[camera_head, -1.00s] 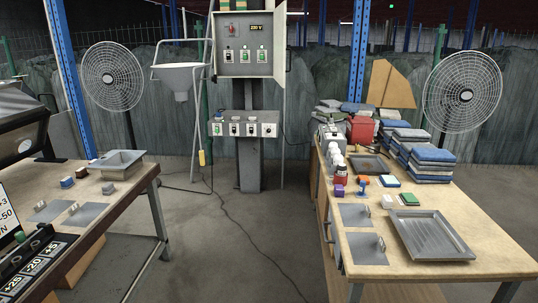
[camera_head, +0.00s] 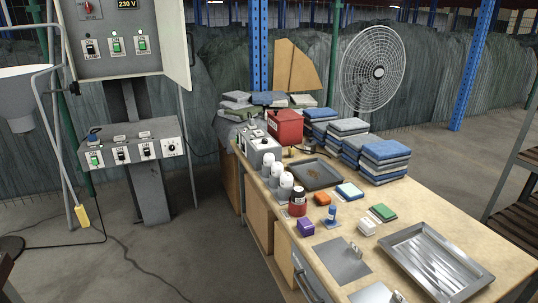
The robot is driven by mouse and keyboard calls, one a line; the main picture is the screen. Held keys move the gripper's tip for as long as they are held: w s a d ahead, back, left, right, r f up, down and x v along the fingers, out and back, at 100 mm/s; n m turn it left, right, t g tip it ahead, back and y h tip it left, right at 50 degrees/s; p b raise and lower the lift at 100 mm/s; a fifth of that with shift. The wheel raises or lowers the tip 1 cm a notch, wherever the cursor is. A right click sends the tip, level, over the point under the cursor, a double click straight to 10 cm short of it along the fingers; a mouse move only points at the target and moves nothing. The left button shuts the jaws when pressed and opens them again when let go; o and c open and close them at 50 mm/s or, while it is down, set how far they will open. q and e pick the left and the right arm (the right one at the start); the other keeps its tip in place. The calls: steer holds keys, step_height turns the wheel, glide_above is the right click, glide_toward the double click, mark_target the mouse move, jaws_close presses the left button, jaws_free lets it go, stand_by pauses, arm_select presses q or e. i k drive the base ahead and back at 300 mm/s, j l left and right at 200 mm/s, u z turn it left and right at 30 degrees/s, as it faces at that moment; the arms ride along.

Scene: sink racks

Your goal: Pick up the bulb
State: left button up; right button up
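Neither of my grippers shows in the head view.
The wooden table (camera_head: 440,211) also holds a metal tray (camera_head: 434,262), a dark tray (camera_head: 317,172), small coloured blocks, a grey box (camera_head: 260,149), a red container (camera_head: 285,126) and stacked cloths (camera_head: 385,158). A switch panel (camera_head: 136,145) stands left.

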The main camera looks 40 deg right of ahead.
mark_target(287, 179)
steer(key=i+l+z, duration=0.15)
steer(key=i+z, duration=0.25)
steer(key=i+l+z, duration=0.1)
steer(key=i+z, duration=0.15)
steer(key=z, duration=0.15)
steer(key=i+z, duration=0.4)
steer(key=i+j+z, duration=0.2)
steer(key=z, duration=0.15)
steer(key=i, duration=0.1)
